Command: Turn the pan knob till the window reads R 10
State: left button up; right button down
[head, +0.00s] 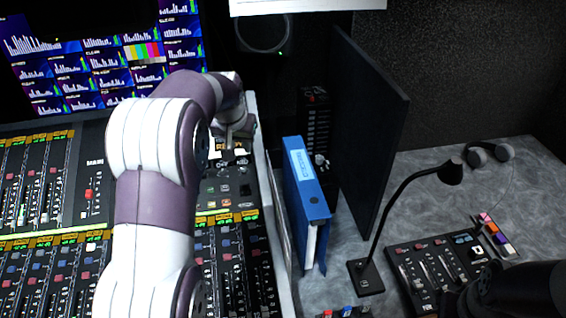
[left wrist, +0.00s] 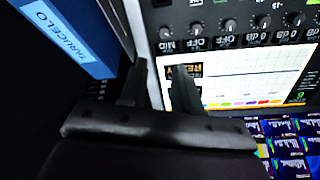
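In the left wrist view a row of small dark knobs runs along the console panel, each with a small window below it. The leftmost window (left wrist: 167,47) seems to read MID, with its knob (left wrist: 165,33) just above; others read OFF or 0dB. I take the MID one as the pan knob. My left gripper (left wrist: 158,82) is open and empty, its fingertips below this window, apart from the knob. In the head view my left gripper (head: 234,130) is over the console's upper right; my arm hides much there, and the knob cannot be made out.
A blue binder (head: 307,190) stands close to the right of the console (head: 270,190); it also shows in the left wrist view (left wrist: 75,35). A dark upright panel (head: 370,130), gooseneck lamp (head: 400,195) and small control box (head: 432,270) stand right. My dark right arm enters bottom right.

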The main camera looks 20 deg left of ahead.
pick_arm(q)
send_near(243, 169)
jog(key=x, duration=0.7)
jog(key=shift+w+f+p, duration=0.15)
jog(key=shift+p, duration=0.25)
jog(key=shift+w+a+f, duration=0.15)
jog(key=shift+f, duration=0.35)
grip_shut()
